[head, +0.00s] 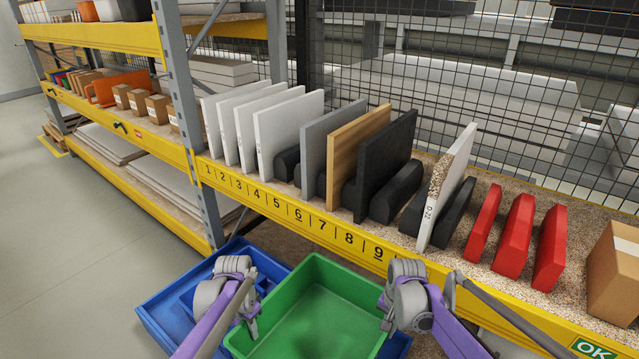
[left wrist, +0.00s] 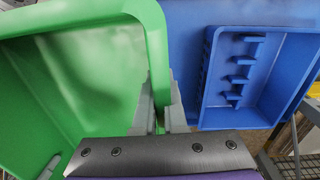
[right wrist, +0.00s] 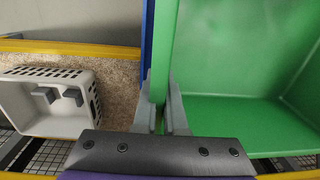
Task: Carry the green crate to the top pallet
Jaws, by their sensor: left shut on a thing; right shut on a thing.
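The green crate (head: 318,312) is at the bottom middle of the head view, empty inside as far as I see. My left gripper (head: 246,318) is at its left side; in the left wrist view its fingers (left wrist: 160,112) are shut on the crate's green rim (left wrist: 157,60). My right gripper (head: 388,312) is at its right side; in the right wrist view its fingers (right wrist: 162,112) are shut on the opposite wall (right wrist: 160,60). The crate is between both grippers, beside and partly over a blue crate (head: 160,306). I cannot make out the top pallet.
The blue crate holds a smaller blue tray (left wrist: 212,80). A yellow shelf edge (head: 330,232) numbered 1 to 9 runs close behind the green crate, with upright boards and red blocks (head: 515,228) above it. A pale perforated bin (right wrist: 40,112) shows in the right wrist view. Floor (head: 70,230) is clear at left.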

